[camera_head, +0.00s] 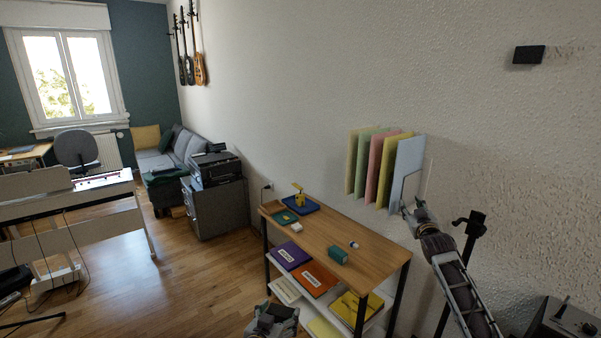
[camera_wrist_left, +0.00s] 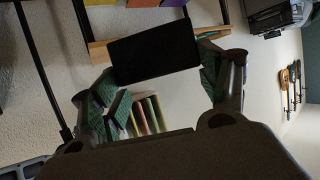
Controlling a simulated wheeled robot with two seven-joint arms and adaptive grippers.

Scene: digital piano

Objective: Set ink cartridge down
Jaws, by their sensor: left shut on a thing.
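The ink cartridge (camera_wrist_left: 155,52) appears as a plain black block in the left wrist view. My left gripper (camera_wrist_left: 157,85) has a finger on each side of the block and is shut on it. In the head view my left gripper (camera_head: 272,318) is at the bottom edge, in front of the wooden shelf unit (camera_head: 325,242); the cartridge cannot be made out there. My right gripper (camera_head: 411,206) is up by the wall, close to a light-blue folder (camera_head: 406,172). Whether its fingers are open or shut is unclear.
The shelf top holds a blue tray (camera_head: 300,207) with a yellow object, a small white item (camera_head: 296,227) and a teal block (camera_head: 338,254). Purple (camera_head: 289,254) and orange (camera_head: 314,279) items lie below. A printer (camera_head: 215,168) stands on a grey cabinet (camera_head: 217,205).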

